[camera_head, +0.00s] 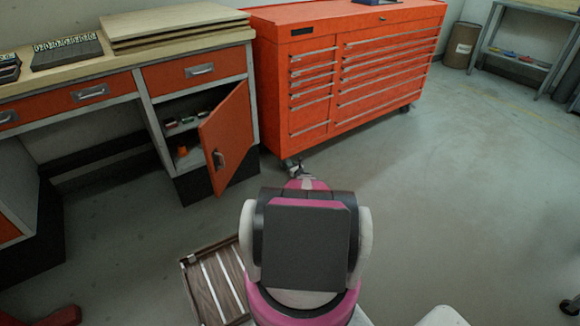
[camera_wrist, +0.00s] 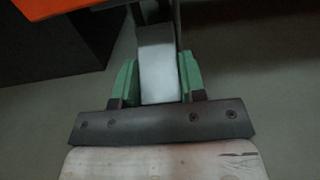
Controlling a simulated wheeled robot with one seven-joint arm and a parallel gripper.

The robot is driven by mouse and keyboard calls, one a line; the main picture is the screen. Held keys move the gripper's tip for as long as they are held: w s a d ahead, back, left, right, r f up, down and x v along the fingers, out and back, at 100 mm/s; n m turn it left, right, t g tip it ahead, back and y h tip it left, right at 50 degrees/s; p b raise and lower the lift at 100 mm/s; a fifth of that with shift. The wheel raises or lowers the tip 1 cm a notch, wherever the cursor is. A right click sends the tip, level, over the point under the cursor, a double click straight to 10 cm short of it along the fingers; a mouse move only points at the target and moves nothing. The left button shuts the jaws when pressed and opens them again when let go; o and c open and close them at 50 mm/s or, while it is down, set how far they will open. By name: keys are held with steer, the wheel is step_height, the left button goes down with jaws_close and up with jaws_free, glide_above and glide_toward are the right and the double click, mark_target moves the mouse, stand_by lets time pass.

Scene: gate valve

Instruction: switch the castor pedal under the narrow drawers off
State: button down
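The orange tool chest (camera_head: 345,70) stands on castors, with its narrow drawers (camera_head: 312,95) on the left. The castor (camera_head: 292,167) under those drawers shows small at the chest's near left corner, just beyond my arm's end. Its pedal is too small to make out in the head view. In the wrist view, my gripper's green fingers (camera_wrist: 158,80) stand apart on both sides of a pale grey plate-like piece (camera_wrist: 158,62), which looks like the castor pedal. I cannot tell whether the fingers press on it. My arm hides the fingers in the head view.
A workbench (camera_head: 100,75) stands left of the chest. Its orange cabinet door (camera_head: 226,140) hangs open towards the floor beside the castor. A wooden slatted panel or tray (camera_head: 215,285) lies on the floor left of my arm. The floor (camera_head: 470,180) to the right is clear.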

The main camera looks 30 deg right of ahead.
steer(key=shift+r, duration=0.1)
steer(key=shift+s+r+g, duration=0.3)
steer(key=shift+r+g, duration=0.25)
steer(key=shift+g, duration=0.65)
steer(key=shift+s+r+g, duration=0.1)
steer(key=shift+r+g, duration=0.25)
steer(key=shift+g, duration=0.45)
steer(key=shift+r+g, duration=0.3)
steer(key=shift+g, duration=0.5)
steer(key=c, duration=0.7)
jaws_free()
